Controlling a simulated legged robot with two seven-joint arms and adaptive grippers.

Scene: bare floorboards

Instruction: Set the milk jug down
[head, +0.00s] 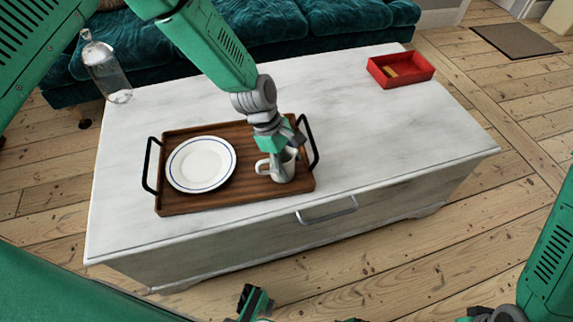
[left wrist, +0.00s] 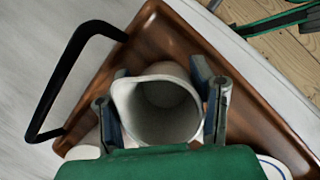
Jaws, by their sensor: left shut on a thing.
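The milk jug (head: 284,171) is white, upright, at the right end of the brown wooden tray (head: 228,203). My left gripper (head: 277,152) comes down on it from above and is shut on it. In the left wrist view the jug (left wrist: 158,108) shows its open mouth, with a finger on each side. I cannot tell whether its base touches the tray. A white plate with a blue ring (head: 201,164) lies on the tray left of the jug. Part of my right gripper (head: 254,301) shows at the bottom of the head view, in front of the table; its jaws are unclear.
The tray has black handles at both ends and sits on a pale marble-topped table (head: 345,115). A glass bottle (head: 106,70) stands at the back left corner. A red box (head: 401,70) stands at the back right. The tabletop right of the tray is clear.

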